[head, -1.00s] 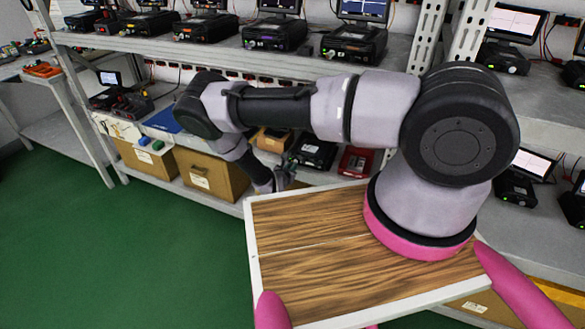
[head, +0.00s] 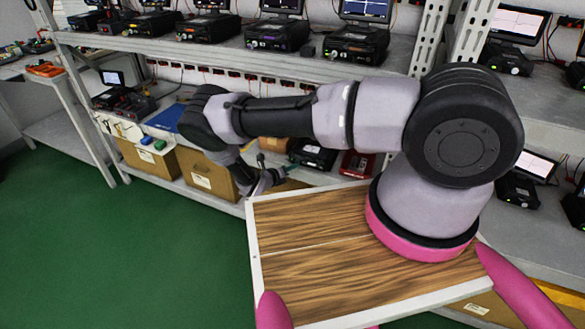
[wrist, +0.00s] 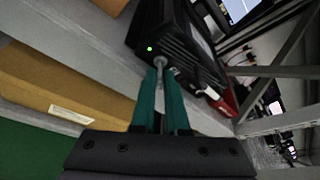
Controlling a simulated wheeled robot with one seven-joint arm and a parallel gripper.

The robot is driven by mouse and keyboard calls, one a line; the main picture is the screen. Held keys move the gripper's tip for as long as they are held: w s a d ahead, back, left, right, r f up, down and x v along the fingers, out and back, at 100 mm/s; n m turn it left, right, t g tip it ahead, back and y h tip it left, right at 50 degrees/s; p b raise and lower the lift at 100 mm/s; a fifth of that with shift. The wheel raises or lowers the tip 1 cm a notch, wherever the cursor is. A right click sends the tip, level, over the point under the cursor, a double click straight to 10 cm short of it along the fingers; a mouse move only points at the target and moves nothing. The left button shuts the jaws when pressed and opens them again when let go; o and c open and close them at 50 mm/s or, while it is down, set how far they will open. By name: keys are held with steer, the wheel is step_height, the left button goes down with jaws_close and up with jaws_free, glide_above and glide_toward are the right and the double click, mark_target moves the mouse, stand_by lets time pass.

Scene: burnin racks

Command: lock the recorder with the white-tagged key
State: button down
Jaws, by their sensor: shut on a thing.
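The recorder, a black finned box with a green light (wrist: 165,35), lies on the lower shelf ahead of my fingertips. In the head view a black box (head: 313,153) on that shelf appears to be it. My gripper (wrist: 160,75) has teal fingers, shut on a small grey rounded piece (wrist: 160,62), apparently the key. That piece is at the recorder's lit front; whether it is inside the lock or just before it I cannot tell. In the head view my gripper (head: 272,178) is small and partly dark against the shelf.
A red device (head: 357,163) sits right of the recorder. A blue piece (head: 146,140) and a green piece (head: 160,144) lie there too. More black units (head: 355,42) line the upper shelf. Green floor is clear.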

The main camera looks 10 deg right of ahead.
steer(key=shift+n, duration=0.5)
steer(key=shift+a, duration=0.1)
steer(key=c, duration=1.3)
jaws_free()
steer(key=v, duration=1)
steer(key=shift+s+a, duration=0.15)
steer(key=shift+a, duration=0.25)
steer(key=shift+h, duration=0.3)
